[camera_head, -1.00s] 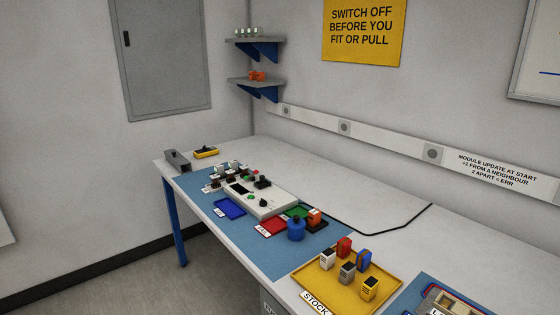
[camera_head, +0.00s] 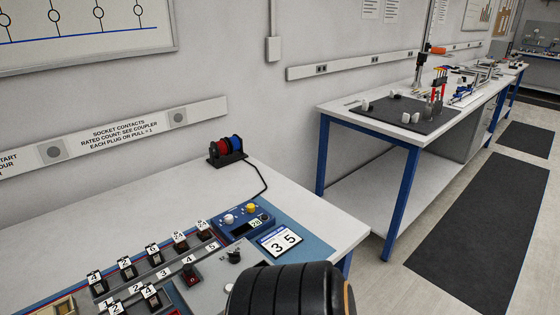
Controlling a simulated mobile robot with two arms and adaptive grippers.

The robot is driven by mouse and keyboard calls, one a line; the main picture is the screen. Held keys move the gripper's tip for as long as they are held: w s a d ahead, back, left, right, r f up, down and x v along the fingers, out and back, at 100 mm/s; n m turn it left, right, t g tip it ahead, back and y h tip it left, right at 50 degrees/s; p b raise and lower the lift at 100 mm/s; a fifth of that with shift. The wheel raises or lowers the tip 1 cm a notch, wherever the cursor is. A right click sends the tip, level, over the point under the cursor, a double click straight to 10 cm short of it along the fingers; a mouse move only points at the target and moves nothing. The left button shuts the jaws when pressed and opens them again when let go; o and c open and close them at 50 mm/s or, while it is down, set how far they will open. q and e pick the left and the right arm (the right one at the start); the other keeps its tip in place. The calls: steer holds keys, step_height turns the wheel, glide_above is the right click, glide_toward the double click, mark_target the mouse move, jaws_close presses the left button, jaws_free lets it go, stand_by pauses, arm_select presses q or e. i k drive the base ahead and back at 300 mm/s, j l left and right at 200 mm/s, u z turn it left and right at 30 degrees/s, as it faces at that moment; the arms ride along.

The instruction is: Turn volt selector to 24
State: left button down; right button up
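No gripper of mine shows in the head view. The volt selector cannot be told for certain. A black knob (camera_head: 235,256) sits on the grey panel (camera_head: 215,272) near the bench's right end; the lettering by it is too small to read. Behind it is a blue box (camera_head: 229,231) with a white knob (camera_head: 228,219), a yellow knob (camera_head: 251,208) and a small display (camera_head: 256,223). The digits on the display are hard to read.
Several black blocks with numbered white tags (camera_head: 126,267) stand in rows on the left. A stand with red and blue spools (camera_head: 229,148) is against the wall. A black rounded part, likely mine, hides the near bench edge. Another bench (camera_head: 340,112) stands at the right.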

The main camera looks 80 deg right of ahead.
mark_target(234, 257)
steer(key=z, duration=2.1)
